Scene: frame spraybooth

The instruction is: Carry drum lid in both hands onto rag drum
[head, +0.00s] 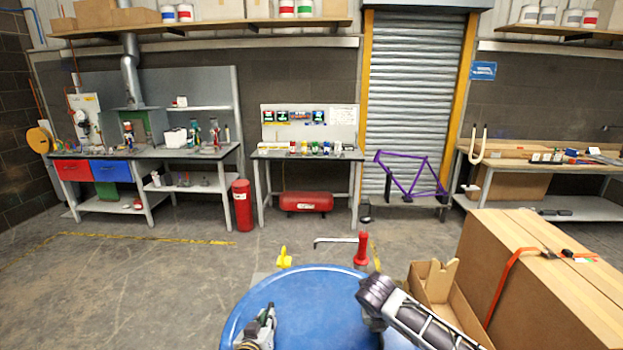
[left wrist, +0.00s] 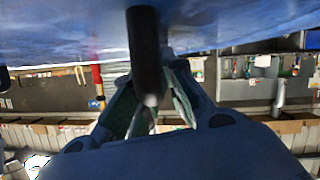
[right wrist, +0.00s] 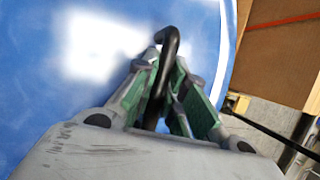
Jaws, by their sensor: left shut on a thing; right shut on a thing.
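The drum lid (head: 310,295) is a wide blue disc at the bottom middle of the head view, cut off by the lower edge. Its blue face fills much of the right wrist view (right wrist: 60,85) and the top of the left wrist view (left wrist: 60,45). My left gripper (left wrist: 152,85) is shut on a black handle (left wrist: 143,40) of the lid. My right gripper (right wrist: 168,75) is shut on another black bent handle (right wrist: 170,42), near the lid's rim. In the head view my right arm covers part of the lid. I cannot make out the rag drum.
A large cardboard box (head: 545,285) with an orange strap stands close to the lid's right, with a small open carton (head: 432,290) beside it. A red stand (head: 361,250) and a yellow object (head: 284,258) are just beyond the lid. Floor at left is clear.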

